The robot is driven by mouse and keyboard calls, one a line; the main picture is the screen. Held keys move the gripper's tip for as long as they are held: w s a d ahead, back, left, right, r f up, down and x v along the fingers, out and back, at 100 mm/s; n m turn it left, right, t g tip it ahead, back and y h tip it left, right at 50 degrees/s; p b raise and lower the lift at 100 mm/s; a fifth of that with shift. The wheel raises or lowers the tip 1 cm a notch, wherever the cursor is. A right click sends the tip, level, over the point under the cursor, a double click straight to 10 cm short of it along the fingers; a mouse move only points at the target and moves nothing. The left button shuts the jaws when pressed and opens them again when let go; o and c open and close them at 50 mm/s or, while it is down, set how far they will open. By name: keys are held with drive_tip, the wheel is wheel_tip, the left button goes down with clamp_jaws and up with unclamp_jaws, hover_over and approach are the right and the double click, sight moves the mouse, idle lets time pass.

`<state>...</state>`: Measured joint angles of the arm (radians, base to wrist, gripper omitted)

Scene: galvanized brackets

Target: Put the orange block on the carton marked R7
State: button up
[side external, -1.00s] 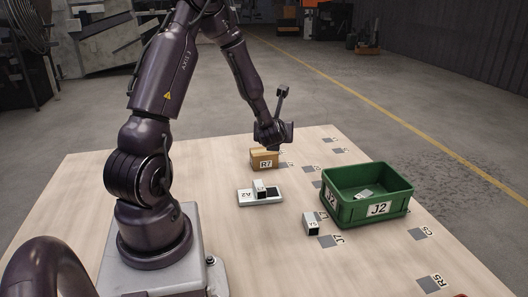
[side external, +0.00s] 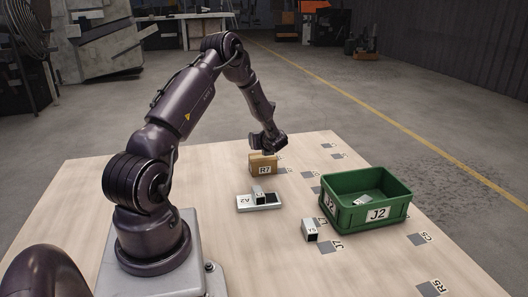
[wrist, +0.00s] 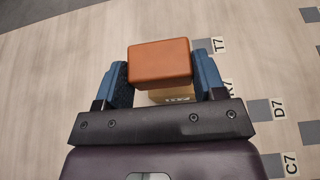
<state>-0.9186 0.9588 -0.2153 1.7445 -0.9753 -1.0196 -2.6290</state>
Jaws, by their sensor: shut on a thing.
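The orange block (wrist: 160,62) is between the two blue fingers of my gripper (wrist: 163,68) in the wrist view, with a finger against each side. My gripper is shut on it. The carton marked R7 (side external: 263,169) stands on the table in the side view, and my gripper (side external: 269,149) is right over its top. In the wrist view the carton (wrist: 172,97) shows partly below the block, which hides much of it. The block is not clear in the side view, so I cannot tell whether it touches the carton.
A green crate marked J2 (side external: 347,212) stands at the right with a small metal piece inside. A flat grey piece marked A2 (side external: 245,203) bears a bracket (side external: 259,196). Another bracket (side external: 309,232) lies near the crate. Dark labelled squares mark the table's right side.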

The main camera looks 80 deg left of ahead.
sight(264, 159)
drive_tip(key=shift+w+a+f, duration=0.25)
drive_tip(key=shift+a+f, duration=0.1)
drive_tip(key=shift+f, duration=0.2)
drive_tip(key=shift+w+a+f, duration=0.25)
drive_tip(key=shift+a+f, duration=0.1)
drive_tip(key=shift+f, duration=0.2)
drive_tip(key=shift+a+f, duration=0.1)
drive_tip(key=shift+f, duration=1.45)
drive_tip(key=shift+f, duration=0.1)
drive_tip(key=o, duration=1)
